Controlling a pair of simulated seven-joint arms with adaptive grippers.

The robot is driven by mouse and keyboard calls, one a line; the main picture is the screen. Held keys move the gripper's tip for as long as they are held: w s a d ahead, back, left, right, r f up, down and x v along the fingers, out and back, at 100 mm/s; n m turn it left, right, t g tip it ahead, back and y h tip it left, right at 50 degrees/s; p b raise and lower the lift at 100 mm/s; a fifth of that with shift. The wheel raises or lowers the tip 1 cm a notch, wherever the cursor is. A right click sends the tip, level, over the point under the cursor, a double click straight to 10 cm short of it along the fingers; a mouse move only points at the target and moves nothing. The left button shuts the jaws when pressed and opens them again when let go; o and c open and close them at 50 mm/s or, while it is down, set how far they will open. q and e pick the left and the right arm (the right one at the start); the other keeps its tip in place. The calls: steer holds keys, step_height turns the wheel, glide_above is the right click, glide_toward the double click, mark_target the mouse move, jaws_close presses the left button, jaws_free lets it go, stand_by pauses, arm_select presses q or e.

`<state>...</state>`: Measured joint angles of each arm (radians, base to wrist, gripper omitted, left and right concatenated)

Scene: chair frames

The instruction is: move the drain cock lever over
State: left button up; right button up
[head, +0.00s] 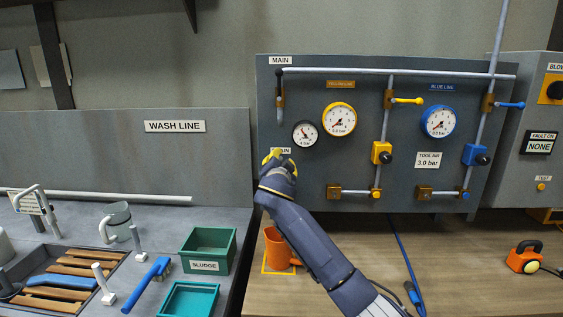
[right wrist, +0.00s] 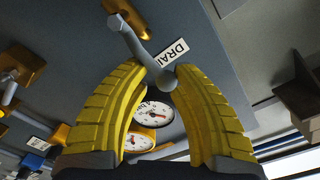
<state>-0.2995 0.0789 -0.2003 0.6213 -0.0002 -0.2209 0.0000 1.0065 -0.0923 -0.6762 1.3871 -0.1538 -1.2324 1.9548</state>
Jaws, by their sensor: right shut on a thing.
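The drain cock lever (right wrist: 140,45) is a grey bar with a rounded end. In the right wrist view it slants down between my yellow fingers, beside a white label (right wrist: 172,53) reading "DRAI". My right gripper (right wrist: 161,72) is shut on the lever near its rounded end. In the head view my right gripper (head: 276,157) is against the left part of the grey panel, just below the small gauge (head: 305,134), and covers the lever and part of the drain label (head: 285,151). My left gripper is not in view.
The panel (head: 345,235) carries a yellow gauge (head: 340,119), a blue gauge (head: 439,121), pipes, and yellow and blue valve levers. An orange mug (head: 279,250) stands below my right arm. A green sludge bin (head: 207,250) is left.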

steer(key=shift+s+a+r, duration=0.15)
steer(key=shift+a+r, duration=0.05)
steer(key=shift+a, duration=0.1)
steer(key=shift+d+f, duration=0.15)
steer(key=shift+d, duration=0.6)
steer(key=shift+c, duration=0.3)
steer(key=shift+d, duration=0.2)
steer(key=shift+c, duration=0.4)
steer(key=shift+d+f, duration=0.1)
steer(key=shift+d, duration=0.1)
steer(key=shift+d+f, duration=0.15)
steer(key=shift+d, duration=0.15)
jaws_close()
steer(key=shift+d+f, duration=0.2)
steer(key=shift+d, duration=0.5)
